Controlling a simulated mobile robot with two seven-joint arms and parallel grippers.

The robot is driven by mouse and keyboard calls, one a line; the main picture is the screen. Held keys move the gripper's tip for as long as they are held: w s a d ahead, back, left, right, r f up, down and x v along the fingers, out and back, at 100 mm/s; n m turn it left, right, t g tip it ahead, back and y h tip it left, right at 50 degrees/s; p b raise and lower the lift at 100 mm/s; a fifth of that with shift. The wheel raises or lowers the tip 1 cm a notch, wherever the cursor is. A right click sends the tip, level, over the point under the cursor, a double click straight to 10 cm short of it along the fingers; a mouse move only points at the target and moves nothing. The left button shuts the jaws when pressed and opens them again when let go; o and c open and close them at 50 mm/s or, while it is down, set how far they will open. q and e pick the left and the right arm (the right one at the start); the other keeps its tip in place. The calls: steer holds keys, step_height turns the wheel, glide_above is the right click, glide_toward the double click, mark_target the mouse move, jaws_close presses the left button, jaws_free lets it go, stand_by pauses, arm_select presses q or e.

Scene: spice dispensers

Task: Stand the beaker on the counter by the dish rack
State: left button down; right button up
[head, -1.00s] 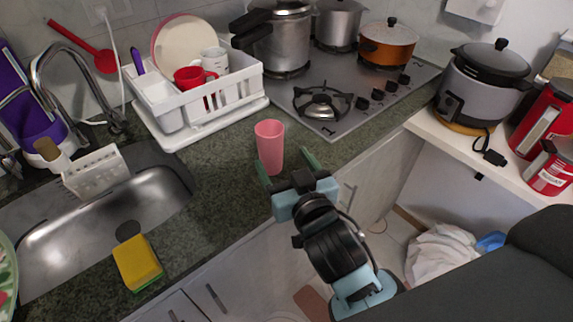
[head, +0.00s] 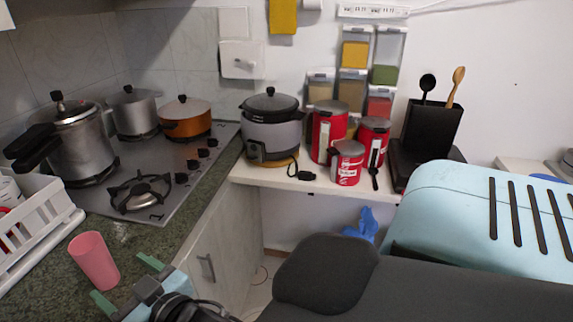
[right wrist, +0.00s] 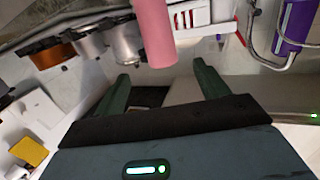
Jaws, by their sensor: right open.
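The pink beaker (head: 94,260) stands upright on the dark green counter (head: 140,242), just right of the white dish rack (head: 35,222). My right gripper (head: 127,283) is open and empty, with its green fingertips a little to the right of the beaker and apart from it. In the right wrist view the beaker (right wrist: 154,32) shows beyond the open fingers of the right gripper (right wrist: 163,82), with clear space between. My left gripper is not in view.
The stove (head: 165,185) carries a pressure cooker (head: 85,145), a steel pot (head: 133,112) and an orange pot (head: 185,120). A rice cooker (head: 271,130) and red canisters (head: 328,130) stand on the white shelf (head: 320,180) at right.

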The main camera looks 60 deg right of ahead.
steer(key=s+d+f+g, duration=0.1)
steer(key=s+f+g, duration=0.1)
steer(key=s+f, duration=0.35)
steer(key=s+f+n+g+y, duration=0.1)
steer(key=s+f+g, duration=0.15)
steer(key=f, duration=0.65)
steer(key=s+d+f+g, duration=0.1)
steer(key=s+f, duration=0.4)
steer(key=f, duration=0.3)
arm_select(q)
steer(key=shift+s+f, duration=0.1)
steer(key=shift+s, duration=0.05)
arm_select(e)
steer(key=s+d+f+g, duration=0.1)
steer(key=s+f, duration=0.4)
steer(key=s, duration=0.5)
steer(key=s+d+f+g, duration=0.2)
steer(key=s+f, duration=0.4)
steer(key=s, duration=0.4)
steer(key=shift+s+d+f+g, duration=0.3)
steer(key=shift+s+g, duration=0.05)
steer(key=shift+g, duration=0.3)
